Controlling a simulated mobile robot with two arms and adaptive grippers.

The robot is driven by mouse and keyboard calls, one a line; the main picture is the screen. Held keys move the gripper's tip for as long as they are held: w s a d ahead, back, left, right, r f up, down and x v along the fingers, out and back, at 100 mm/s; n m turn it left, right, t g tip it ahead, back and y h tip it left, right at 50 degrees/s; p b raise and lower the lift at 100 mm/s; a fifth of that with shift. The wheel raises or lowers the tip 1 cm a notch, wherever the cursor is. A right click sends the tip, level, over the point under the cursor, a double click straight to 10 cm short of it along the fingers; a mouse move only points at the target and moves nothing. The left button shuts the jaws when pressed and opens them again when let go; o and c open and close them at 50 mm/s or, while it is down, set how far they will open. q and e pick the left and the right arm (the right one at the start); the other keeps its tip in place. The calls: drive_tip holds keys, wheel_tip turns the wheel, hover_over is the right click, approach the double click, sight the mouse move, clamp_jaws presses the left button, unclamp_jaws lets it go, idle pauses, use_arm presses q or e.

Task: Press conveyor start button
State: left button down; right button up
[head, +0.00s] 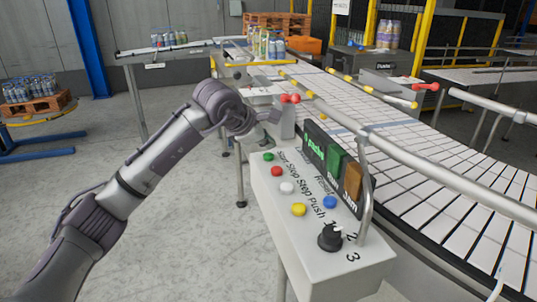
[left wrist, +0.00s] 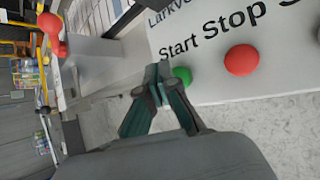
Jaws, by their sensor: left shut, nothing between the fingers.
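The control box (head: 330,262) has a pale sloped top with several coloured buttons and a black knob. The green start button (head: 268,157) is at its far left, under the word "Start". The red stop button (head: 276,171) is beside it. My left gripper (head: 271,120) is shut and empty, above and beyond the green button in the head view. In the left wrist view, my closed fingertips (left wrist: 158,74) overlap the left edge of the green button (left wrist: 182,76). I cannot tell whether they touch it. My right gripper is out of view.
A signal panel (head: 333,165) with green and orange blocks stands behind the buttons. The slatted conveyor (head: 440,185) and its rail (head: 430,175) run along the right.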

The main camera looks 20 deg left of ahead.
sight(268, 155)
use_arm(q)
drive_tip(key=shift+f, duration=0.15)
idle(0.4)
drive_tip(key=shift+f+b, duration=0.3)
drive_tip(key=shift+b, duration=0.1)
drive_tip(key=shift+f+b, duration=0.5)
drive_tip(key=shift+f, duration=0.05)
idle(0.6)
idle(0.3)
drive_tip(key=shift+r+p, duration=0.55)
drive_tip(key=shift+r, duration=0.5)
drive_tip(key=shift+r+p, duration=1.55)
drive_tip(key=shift+r, duration=0.9)
